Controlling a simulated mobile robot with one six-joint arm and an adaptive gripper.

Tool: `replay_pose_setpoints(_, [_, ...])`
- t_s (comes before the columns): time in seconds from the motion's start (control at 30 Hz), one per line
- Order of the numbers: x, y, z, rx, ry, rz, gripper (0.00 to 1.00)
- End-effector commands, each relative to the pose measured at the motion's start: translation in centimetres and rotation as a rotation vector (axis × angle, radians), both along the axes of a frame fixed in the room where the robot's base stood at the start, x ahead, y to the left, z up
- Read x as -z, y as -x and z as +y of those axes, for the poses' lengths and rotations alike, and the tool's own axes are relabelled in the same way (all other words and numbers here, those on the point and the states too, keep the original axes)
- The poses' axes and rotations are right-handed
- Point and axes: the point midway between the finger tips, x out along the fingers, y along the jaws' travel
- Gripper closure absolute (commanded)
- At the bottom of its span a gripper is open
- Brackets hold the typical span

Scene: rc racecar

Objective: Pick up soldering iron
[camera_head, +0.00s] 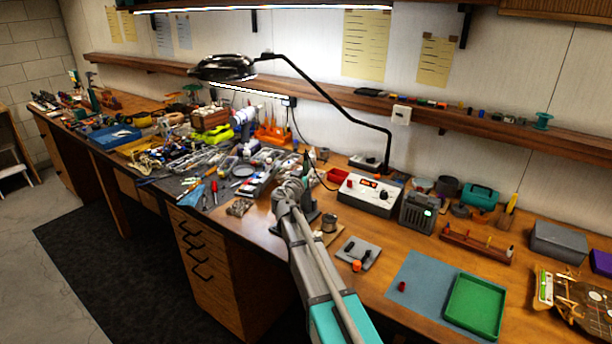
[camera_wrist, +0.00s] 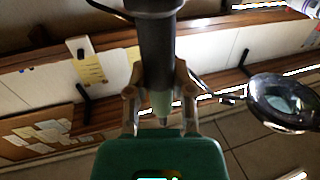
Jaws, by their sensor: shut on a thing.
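The soldering iron (camera_head: 307,160) shows in the head view as a slim dark upright shape at the end of my arm, left of the soldering station (camera_head: 369,195). In the wrist view, the iron (camera_wrist: 158,45) is a thick dark grey cylinder with a pale green, narrowing end between the fingers. My gripper (camera_wrist: 160,100) is shut on it, one finger on each side. In the head view my gripper (camera_head: 293,186) is partly hidden by my own arm. A dark stand base beside the arm is also partly hidden.
A black desk lamp (camera_head: 222,68) arches over the bench behind my gripper. Crowded tools lie to the left. A grey speaker-like box (camera_head: 418,212), a blue mat (camera_head: 407,285) and a green tray (camera_head: 474,306) are to the right. A wooden shelf (camera_head: 450,115) runs along the wall.

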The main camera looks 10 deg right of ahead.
Motion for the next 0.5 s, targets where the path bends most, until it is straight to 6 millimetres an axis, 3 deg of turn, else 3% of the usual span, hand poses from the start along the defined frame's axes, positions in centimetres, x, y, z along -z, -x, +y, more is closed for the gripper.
replay_pose_setpoints(0.5, [-2.9, 0.0, 0.0, 0.000, 0.000, 0.000, 1.00])
